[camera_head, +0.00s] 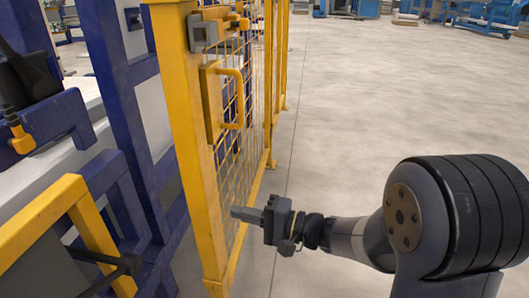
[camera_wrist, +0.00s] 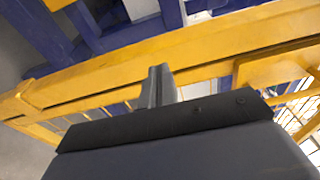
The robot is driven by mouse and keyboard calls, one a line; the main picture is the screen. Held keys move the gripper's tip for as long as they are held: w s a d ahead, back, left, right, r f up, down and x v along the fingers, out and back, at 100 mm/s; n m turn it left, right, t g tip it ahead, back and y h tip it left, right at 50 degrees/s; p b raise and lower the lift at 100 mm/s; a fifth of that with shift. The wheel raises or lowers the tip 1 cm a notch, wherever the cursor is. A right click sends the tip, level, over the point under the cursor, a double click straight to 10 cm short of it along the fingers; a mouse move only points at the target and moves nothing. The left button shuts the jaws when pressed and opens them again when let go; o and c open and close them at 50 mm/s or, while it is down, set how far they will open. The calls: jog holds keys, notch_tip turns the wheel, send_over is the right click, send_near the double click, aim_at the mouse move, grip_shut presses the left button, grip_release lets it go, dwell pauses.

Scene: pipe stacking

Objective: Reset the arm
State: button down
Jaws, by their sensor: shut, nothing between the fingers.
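My gripper (camera_head: 240,213) is in the lower middle of the head view, at the end of my arm, which comes in from the right. Its fingers are shut with nothing between them. They point left toward the lower part of a yellow mesh gate (camera_head: 190,150). In the wrist view the fingers (camera_wrist: 157,85) lie together in front of the gate's yellow frame (camera_wrist: 200,42). I cannot tell whether the fingertips touch the frame.
The gate has a yellow handle (camera_head: 232,98) and a grey latch block (camera_head: 203,33). Blue frame posts (camera_head: 115,80) and a yellow rail (camera_head: 45,215) stand at the left. Open grey floor (camera_head: 370,110) lies right of the gate. Blue benches (camera_head: 485,14) stand far back.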

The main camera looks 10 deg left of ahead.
jog(key=b, duration=0.2)
send_near(216, 181)
jog(key=a, duration=0.3)
jog(key=shift+w+a, duration=0.35)
jog(key=shift+a, duration=0.25)
jog(key=shift+w+a, duration=0.35)
jog(key=shift+a, duration=0.25)
jog(key=shift+a+f, duration=0.1)
jog(key=shift+a, duration=0.55)
